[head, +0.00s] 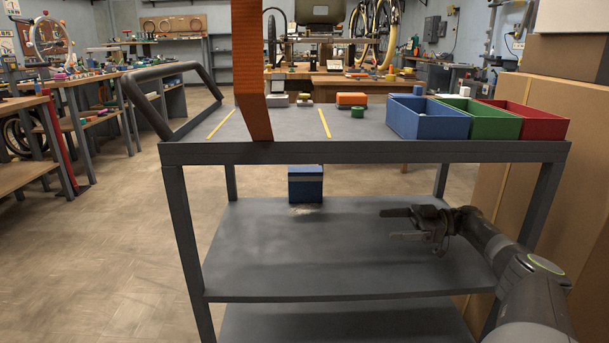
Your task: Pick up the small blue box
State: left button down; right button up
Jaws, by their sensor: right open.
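The top of the box is close under the top deck. My right gripper (388,224) reaches in from the right over the middle shelf, its fingers pointing left. It is open and empty, apart from the box and to the right of it. My left gripper is not in view.
The grey cart's top deck (365,151) overhangs the shelf, with legs at the corners. Blue (430,122), green (478,125) and red (535,127) bins stand on top. An orange bar (251,70) crosses the upper view. Cardboard boxes (560,95) stand at right. The shelf is otherwise clear.

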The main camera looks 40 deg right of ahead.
aim_at(306, 183)
jog(key=i+l, duration=0.9)
jog(key=l, duration=0.2)
